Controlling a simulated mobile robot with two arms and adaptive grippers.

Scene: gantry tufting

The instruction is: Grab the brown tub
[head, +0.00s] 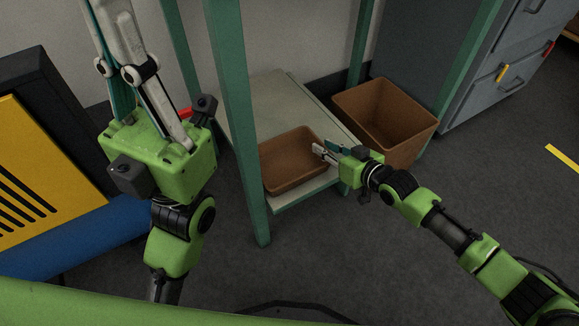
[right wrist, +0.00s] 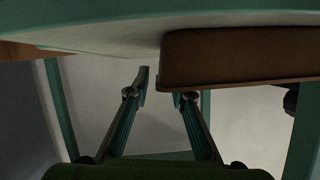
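A shallow brown tub (head: 290,165) sits on the low pale shelf of a green-framed stand in the head view. My right gripper (head: 317,151) is at the tub's right side, by its rim. In the right wrist view the gripper's two fingers (right wrist: 161,86) are apart, with the tub (right wrist: 235,60) close beyond them, its left end by the right finger. I cannot tell whether they touch. My left gripper (head: 112,22) is raised at the upper left, away from the tub. Its fingertips run toward the top edge, so its opening is unclear.
A deeper brown bin (head: 405,145) stands right of the shelf (head: 305,197). Green stand legs (head: 236,120) rise around the shelf. Grey drawers (head: 500,70) are at the upper right, a yellow panel (head: 30,180) and blue roll (head: 85,240) at left. The floor in front is clear.

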